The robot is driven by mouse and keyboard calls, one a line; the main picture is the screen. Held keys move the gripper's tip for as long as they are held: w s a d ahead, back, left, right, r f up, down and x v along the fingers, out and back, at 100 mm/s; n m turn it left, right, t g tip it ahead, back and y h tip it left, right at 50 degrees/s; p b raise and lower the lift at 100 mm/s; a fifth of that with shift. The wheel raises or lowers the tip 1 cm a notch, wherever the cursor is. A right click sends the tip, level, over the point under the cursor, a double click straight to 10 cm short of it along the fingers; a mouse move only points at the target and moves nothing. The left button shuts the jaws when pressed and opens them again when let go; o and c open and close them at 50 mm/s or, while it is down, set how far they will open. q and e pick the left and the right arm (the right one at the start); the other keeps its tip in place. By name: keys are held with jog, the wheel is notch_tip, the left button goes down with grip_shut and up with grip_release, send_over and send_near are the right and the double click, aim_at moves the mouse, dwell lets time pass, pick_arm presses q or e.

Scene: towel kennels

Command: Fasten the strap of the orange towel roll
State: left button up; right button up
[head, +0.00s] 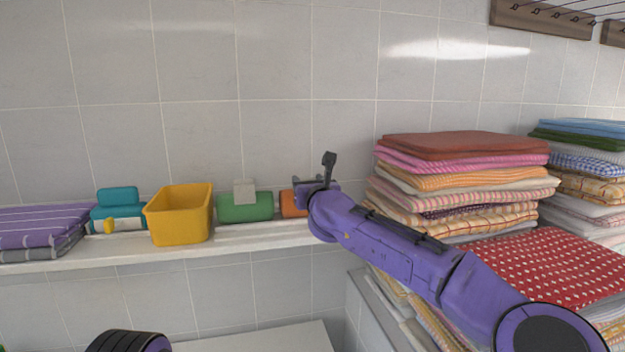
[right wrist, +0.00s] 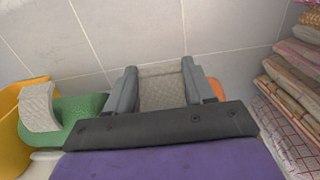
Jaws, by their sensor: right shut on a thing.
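The orange towel roll (head: 289,204) lies on the white shelf, mostly hidden behind my right gripper (head: 312,184) in the head view. In the right wrist view only a bit of the orange roll (right wrist: 217,89) shows beside the right finger. My right gripper (right wrist: 159,88) is shut on the pale grey strap (right wrist: 163,90), which sits between its two fingers. Whether the strap touches the roll's body at its free end is hidden. My left gripper is out of view.
A green roll (head: 246,208) with a raised grey strap (head: 244,191) lies left of the orange one. Further left are a yellow bin (head: 181,215), a teal item (head: 118,205) and purple towels (head: 45,224). Tall towel stacks (head: 458,182) stand close on the right. The tiled wall is behind.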

jog(key=o, duration=0.8)
jog(key=shift+o, duration=1.3)
jog(key=shift+w+f, duration=0.1)
jog(key=shift+s+f+b, duration=0.1)
jog(key=shift+s+b, duration=0.15)
jog(key=shift+b, duration=0.2)
jog(key=b+v, duration=0.4)
jog(key=shift+s+d+f+b, duration=0.15)
jog(key=shift+s+f+b, duration=0.1)
jog(key=shift+f+b, duration=0.05)
jog(key=b+v, duration=0.1)
jog(key=v, duration=0.2)
jog(key=b+v, duration=0.1)
jog(key=v, duration=0.1)
jog(key=shift+s+r+b, duration=0.25)
jog(key=shift+r+b, duration=0.05)
jog(key=shift+r, duration=0.1)
